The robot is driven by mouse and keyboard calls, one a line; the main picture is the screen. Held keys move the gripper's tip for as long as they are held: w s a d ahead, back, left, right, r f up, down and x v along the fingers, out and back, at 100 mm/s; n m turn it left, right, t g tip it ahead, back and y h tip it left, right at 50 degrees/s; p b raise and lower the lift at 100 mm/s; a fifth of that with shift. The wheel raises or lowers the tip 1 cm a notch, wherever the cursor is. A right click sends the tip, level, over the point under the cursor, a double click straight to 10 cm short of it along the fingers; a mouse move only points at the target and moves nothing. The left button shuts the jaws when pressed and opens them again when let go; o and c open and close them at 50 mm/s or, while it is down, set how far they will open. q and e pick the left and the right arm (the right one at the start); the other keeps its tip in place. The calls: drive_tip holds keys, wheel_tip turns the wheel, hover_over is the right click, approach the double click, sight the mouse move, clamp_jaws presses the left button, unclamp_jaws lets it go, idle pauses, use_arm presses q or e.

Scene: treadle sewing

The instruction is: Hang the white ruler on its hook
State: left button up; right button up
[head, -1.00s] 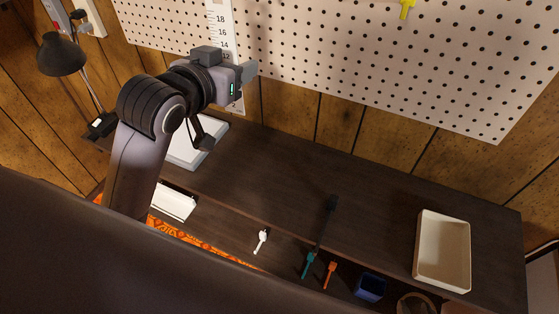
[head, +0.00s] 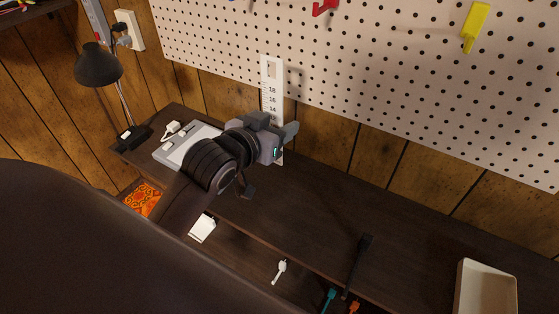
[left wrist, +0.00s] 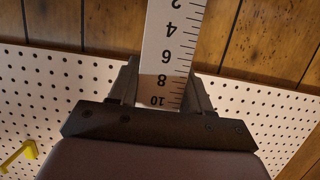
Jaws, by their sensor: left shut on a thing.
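The white ruler (head: 271,88) stands nearly upright in the head view, in front of the lower edge of the pegboard. Its upper end has a small hole-like mark. My left gripper (head: 284,134) is shut on its lower part, above the desk. In the left wrist view the ruler (left wrist: 171,45) runs between the two fingers (left wrist: 165,85), with black numbers showing. A red hook (head: 325,8) and a yellow hook (head: 475,27) are on the pegboard, to the right of the ruler and higher. I cannot tell which hook is the ruler's. My right gripper is not in view.
The pegboard (head: 400,90) hangs on a wood-panelled wall behind the dark desk (head: 310,205). A black lamp (head: 98,65) and a grey-white device (head: 175,150) are at left. A cream tray (head: 487,290) is at lower right. The desk's middle is mostly clear.

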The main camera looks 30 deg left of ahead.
use_arm(q)
wheel_tip(320, 180, down, 8)
drive_tip(key=shift+f+b, duration=0.2)
drive_tip(key=shift+b, duration=0.35)
drive_tip(key=shift+f, duration=0.2)
drive_tip(key=o, duration=1)
drive_tip(key=shift+o, duration=0.2)
drive_tip(key=shift+r, duration=0.1)
drive_tip(key=shift+s+r, duration=0.1)
drive_tip(key=shift+r, duration=0.05)
drive_tip(key=v, duration=1.1)
drive_tip(key=shift+s, duration=0.35)
drive_tip(key=shift+r, duration=0.15)
